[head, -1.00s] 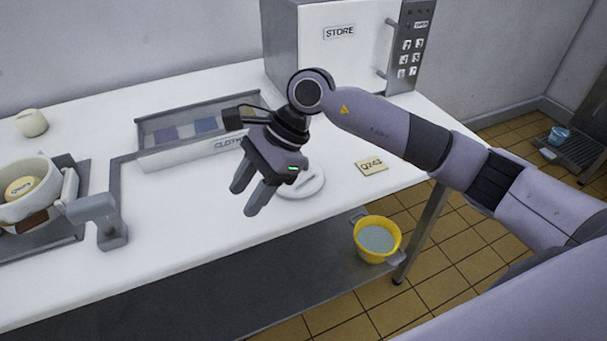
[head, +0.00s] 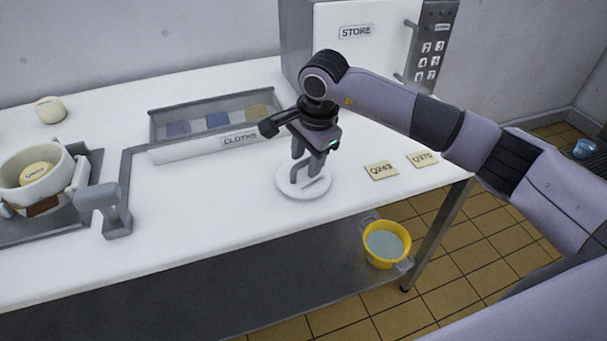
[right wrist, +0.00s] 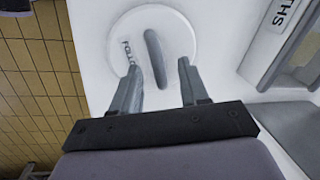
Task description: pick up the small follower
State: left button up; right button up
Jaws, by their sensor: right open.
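The small follower (head: 318,191) is a round white disc lying flat on the white worktop, with a grey bar handle across its top. In the right wrist view the disc (right wrist: 181,28) shows the upright bar handle (right wrist: 153,42) and partly hidden lettering starting "FOLL". My right gripper (head: 305,173) points down over the disc, open and empty. In the right wrist view its fingertips (right wrist: 158,64) show on either side of the handle; whether they touch the disc I cannot tell. My left gripper is not in view.
A cloths tray (head: 190,150) stands behind the follower. A store cabinet (head: 365,60) is at the back. Tags Q243 (head: 381,170) and Q370 (head: 423,160) lie to the right. A vat (head: 65,165) stands left, a grey bracket (head: 110,205) beside it. A yellow bucket (head: 372,257) is below.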

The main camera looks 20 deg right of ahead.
grip_shut()
dwell(0.3)
